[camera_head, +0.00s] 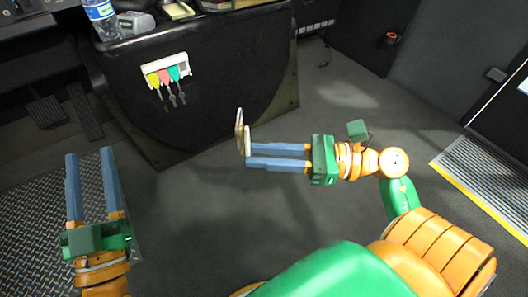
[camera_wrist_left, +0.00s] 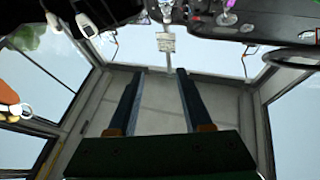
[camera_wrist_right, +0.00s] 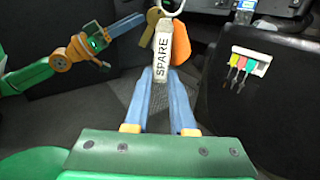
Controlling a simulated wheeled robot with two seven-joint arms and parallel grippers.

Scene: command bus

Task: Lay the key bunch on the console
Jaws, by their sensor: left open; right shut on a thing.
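The key bunch (camera_wrist_right: 163,48) is in my right gripper (camera_wrist_right: 168,72). In the right wrist view it has a white SPARE tag, a metal ring, a brass key and an orange piece. In the head view its tag shows edge-on (camera_head: 239,130) at the fingertips of my right gripper (camera_head: 247,153), held in the air in front of the console. The black console (camera_head: 225,75) stands at the upper middle; only a strip of its top shows. My left gripper (camera_head: 88,157) is open and empty at the lower left, apart from the console.
A white rack (camera_head: 165,68) with coloured keys hangs on the console's front. A water bottle (camera_head: 102,18) and a grey device (camera_head: 136,22) stand on the console's top, with other items beside them. Pedals (camera_head: 85,110) are at the left. The grey floor in front is clear.

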